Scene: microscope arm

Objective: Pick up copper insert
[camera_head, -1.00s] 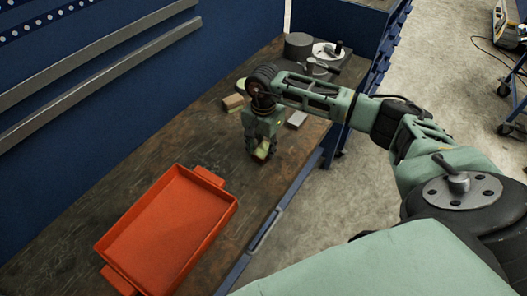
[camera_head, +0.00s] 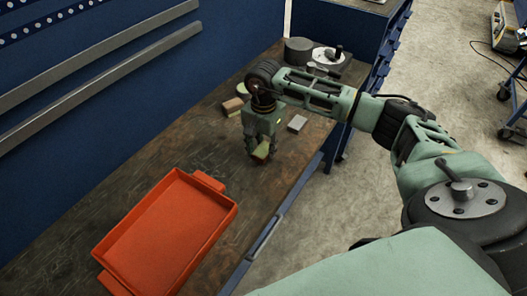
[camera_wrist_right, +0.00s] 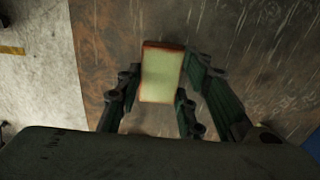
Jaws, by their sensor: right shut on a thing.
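The copper insert appears to be a small block with a pale yellow-green face and reddish-copper edges. In the right wrist view the block (camera_wrist_right: 162,74) stands between the two fingers of my right gripper (camera_wrist_right: 155,98). In the head view the block (camera_head: 262,150) shows at the fingertips of my right gripper (camera_head: 260,155), which points down at the wooden bench top. The gripper is shut on the block. I cannot tell whether the block touches the bench. My left gripper is in neither view.
An orange tray (camera_head: 122,248) lies on the bench (camera_head: 150,160) nearer to me. A tan block (camera_head: 233,106) and a grey block (camera_head: 297,123) lie beside the gripper. A grey cylinder (camera_head: 297,50) and a round device (camera_head: 329,57) stand at the far end. A blue panel (camera_head: 75,105) borders the left.

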